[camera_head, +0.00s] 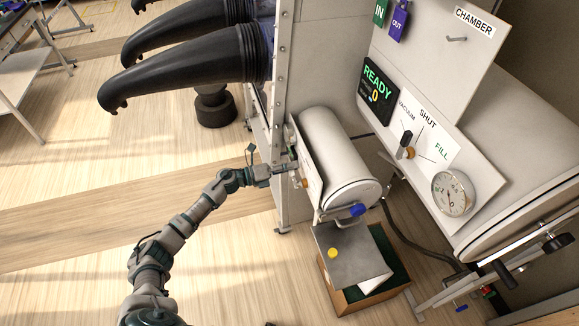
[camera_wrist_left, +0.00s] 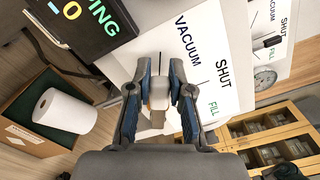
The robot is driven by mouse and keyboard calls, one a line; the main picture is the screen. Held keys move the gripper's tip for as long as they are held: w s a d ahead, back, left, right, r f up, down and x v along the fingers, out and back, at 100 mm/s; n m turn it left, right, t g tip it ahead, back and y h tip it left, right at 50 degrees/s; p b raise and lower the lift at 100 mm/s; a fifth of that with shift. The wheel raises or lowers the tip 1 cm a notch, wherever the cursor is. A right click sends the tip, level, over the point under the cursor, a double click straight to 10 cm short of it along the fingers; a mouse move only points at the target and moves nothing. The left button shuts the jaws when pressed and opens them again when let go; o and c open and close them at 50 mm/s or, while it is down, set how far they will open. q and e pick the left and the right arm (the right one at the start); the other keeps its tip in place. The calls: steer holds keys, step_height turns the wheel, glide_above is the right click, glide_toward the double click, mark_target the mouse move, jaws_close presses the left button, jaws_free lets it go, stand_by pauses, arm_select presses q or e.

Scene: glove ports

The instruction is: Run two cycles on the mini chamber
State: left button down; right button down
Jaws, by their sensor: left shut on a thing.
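The mini chamber (camera_head: 335,150) is a white horizontal cylinder beside the glove-port wall, with a blue-knobbed handle (camera_head: 357,210) at its near end. My left gripper (camera_head: 291,167) reaches its left side in the head view. In the left wrist view my left gripper (camera_wrist_left: 157,90) is shut on a pale valve handle (camera_wrist_left: 158,95), in front of a white panel (camera_wrist_left: 205,50) lettered VACUUM, SHUT and FILL. The fingers partly hide the handle, so its exact setting is unclear. My right gripper is not in view.
The large chamber's panel has a READY display (camera_head: 379,91), a black valve lever (camera_head: 406,143) and a gauge (camera_head: 453,193). A grey plate (camera_head: 355,252) with a yellow dot sits over a cardboard box (camera_head: 345,304). Black gloves (camera_head: 180,60) jut left.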

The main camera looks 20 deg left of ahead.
arm_select(q)
steer(key=shift+w+a+r, duration=0.1)
steer(key=shift+w, duration=0.05)
steer(key=c, duration=1.3)
jaws_free()
steer(key=shift+o, duration=1.3)
steer(key=shift+w, duration=0.1)
steer(key=shift+w+f, duration=0.1)
steer(key=shift+f, duration=0.15)
steer(key=v, duration=1.2)
